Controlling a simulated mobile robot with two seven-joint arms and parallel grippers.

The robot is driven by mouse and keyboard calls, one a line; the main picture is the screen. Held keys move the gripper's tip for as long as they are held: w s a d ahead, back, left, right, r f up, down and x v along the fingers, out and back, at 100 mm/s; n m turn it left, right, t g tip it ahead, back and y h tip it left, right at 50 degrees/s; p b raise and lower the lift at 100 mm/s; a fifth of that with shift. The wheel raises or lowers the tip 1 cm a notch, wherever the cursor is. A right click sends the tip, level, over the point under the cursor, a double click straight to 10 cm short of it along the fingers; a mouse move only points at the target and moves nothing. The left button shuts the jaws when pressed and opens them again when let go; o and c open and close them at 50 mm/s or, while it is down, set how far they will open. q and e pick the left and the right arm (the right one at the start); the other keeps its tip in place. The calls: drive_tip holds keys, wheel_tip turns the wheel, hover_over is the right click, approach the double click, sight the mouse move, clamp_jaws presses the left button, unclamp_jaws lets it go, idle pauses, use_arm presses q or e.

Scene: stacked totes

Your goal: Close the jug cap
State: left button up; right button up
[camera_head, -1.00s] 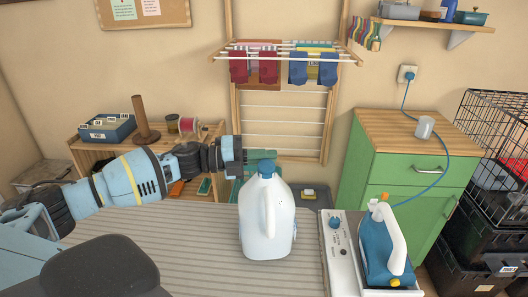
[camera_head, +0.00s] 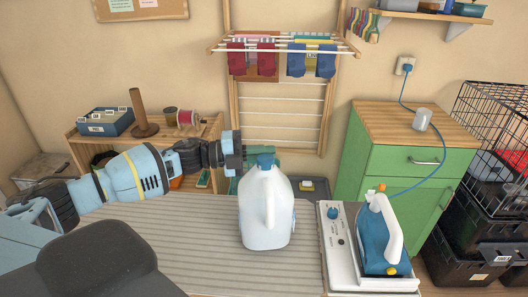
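A white jug (camera_head: 266,212) with a handle stands upright on the striped ironing surface (camera_head: 190,240). Its blue cap (camera_head: 265,160) sits at the jug's neck; I cannot tell how tightly it is seated. My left gripper (camera_head: 258,158) reaches in from the left at cap height, with its green fingers beside and behind the cap. The fingers are small and partly hidden by the cap, so I cannot tell whether they touch or grip it. My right gripper is not in view.
A blue and white iron (camera_head: 376,235) stands on a white rest (camera_head: 338,262) right of the jug. Behind are a green cabinet (camera_head: 390,205), a wooden shelf (camera_head: 205,133) and a drying rack (camera_head: 283,90) with cloths. Black crates (camera_head: 460,255) stand at the right.

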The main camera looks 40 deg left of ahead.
use_arm(q)
drive_tip(key=o, duration=0.5)
drive_tip(key=shift+f, duration=0.1)
drive_tip(key=shift+c, duration=0.2)
drive_tip(key=shift+f, duration=0.1)
